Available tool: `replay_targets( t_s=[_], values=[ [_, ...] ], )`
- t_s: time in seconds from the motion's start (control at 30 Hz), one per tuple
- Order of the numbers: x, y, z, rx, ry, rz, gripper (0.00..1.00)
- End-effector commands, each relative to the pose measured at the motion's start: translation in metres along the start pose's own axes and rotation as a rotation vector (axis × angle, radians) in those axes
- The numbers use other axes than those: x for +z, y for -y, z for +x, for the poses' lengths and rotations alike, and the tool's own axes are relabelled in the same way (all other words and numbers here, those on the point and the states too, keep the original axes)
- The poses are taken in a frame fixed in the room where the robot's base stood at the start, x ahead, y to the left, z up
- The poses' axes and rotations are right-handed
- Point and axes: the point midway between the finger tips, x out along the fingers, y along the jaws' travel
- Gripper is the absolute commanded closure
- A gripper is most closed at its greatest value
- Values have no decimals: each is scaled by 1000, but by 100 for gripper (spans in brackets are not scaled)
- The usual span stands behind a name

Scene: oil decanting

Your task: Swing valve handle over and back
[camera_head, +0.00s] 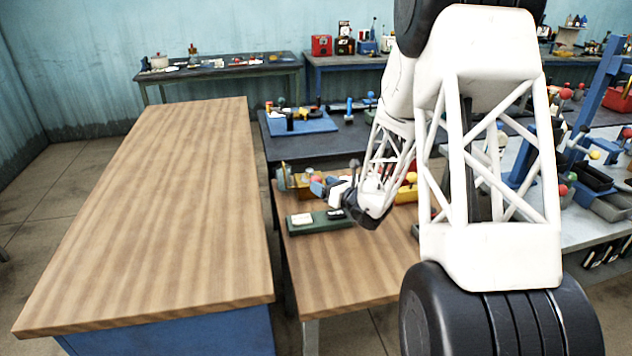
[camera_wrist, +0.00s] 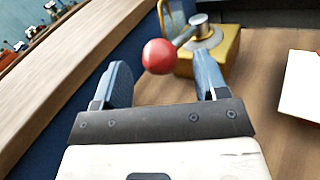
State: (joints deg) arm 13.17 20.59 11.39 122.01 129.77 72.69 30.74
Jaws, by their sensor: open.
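The valve handle has a red ball knob (camera_wrist: 159,56) on a short metal lever, which runs to a silver hub (camera_wrist: 203,36) on a brass-yellow valve body (camera_wrist: 225,58). In the wrist view my gripper (camera_wrist: 163,66) is open, with its two blue fingers on either side of the knob. The knob shows between the fingertips, nearer the left one in the picture; I cannot tell whether either finger touches it. In the head view my gripper (camera_head: 325,187) is at the valve on the lower wooden table, and its fingers partly hide the valve.
A green base (camera_head: 318,222) with a white and a black item lies in front of the valve. A large wooden worktop (camera_head: 160,210) stands at left, higher than the valve's table (camera_head: 345,275). Yellow parts (camera_head: 405,193) lie behind my arm. The table's front is clear.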

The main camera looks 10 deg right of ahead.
Motion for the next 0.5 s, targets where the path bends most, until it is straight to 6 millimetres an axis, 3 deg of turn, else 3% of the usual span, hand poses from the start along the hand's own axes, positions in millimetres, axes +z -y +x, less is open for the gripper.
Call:
replay_targets(
  t_s=[0.2, 0.5],
  values=[
    [0, 0, 24, 1, -1, 0, 34],
    [0, 0, 36, -1, 0, 0, 34]
  ],
)
